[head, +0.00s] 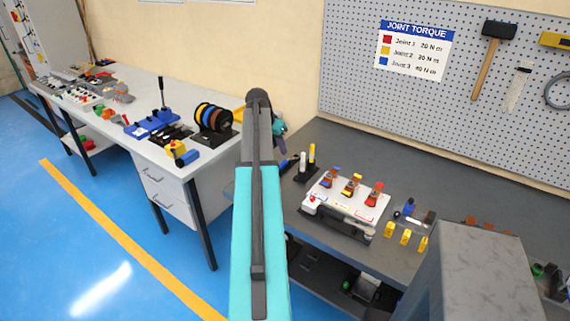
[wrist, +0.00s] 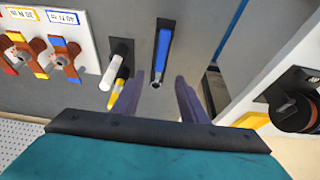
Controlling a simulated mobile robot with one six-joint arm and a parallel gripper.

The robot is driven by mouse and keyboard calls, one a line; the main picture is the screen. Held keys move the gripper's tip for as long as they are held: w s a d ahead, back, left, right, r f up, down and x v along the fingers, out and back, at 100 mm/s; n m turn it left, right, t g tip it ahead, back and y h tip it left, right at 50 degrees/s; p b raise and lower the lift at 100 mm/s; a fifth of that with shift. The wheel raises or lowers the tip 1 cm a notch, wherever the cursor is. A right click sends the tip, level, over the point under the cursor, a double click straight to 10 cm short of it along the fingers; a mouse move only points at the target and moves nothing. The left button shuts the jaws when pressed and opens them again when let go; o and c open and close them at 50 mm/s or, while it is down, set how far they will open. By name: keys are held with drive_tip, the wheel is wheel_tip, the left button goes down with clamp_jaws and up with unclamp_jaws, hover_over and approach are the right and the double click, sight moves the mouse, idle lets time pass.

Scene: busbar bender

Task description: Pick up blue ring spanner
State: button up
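In the head view my gripper is mostly hidden behind my arm.
A black holder with a white marker (wrist: 118,72) and a yellow marker (wrist: 116,92) stands close left of the spanner. The white joint fixture (head: 345,200) is beyond it. In the wrist view, the bench edge (wrist: 225,35) and a gap lie to the right. A pegboard (head: 460,100) rises behind.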

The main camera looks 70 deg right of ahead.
drive_tip(key=p, duration=0.1)
hover_over(284, 163)
drive_tip(key=w+a, duration=0.1)
drive_tip(key=a, duration=0.2)
drive_tip(key=shift+d+f, duration=0.15)
drive_tip(key=shift+f, duration=1.05)
drive_tip(key=shift+d+f, duration=0.1)
drive_tip(key=shift+f, duration=1.1)
drive_tip(key=shift+p+x, duration=1.35)
drive_tip(key=shift+x, duration=0.65)
drive_tip(key=shift+s+d+f, duration=0.15)
drive_tip(key=shift+d+f, duration=0.1)
drive_tip(key=shift+f, duration=0.25)
drive_tip(key=shift+f, duration=0.25)
clamp_jaws()
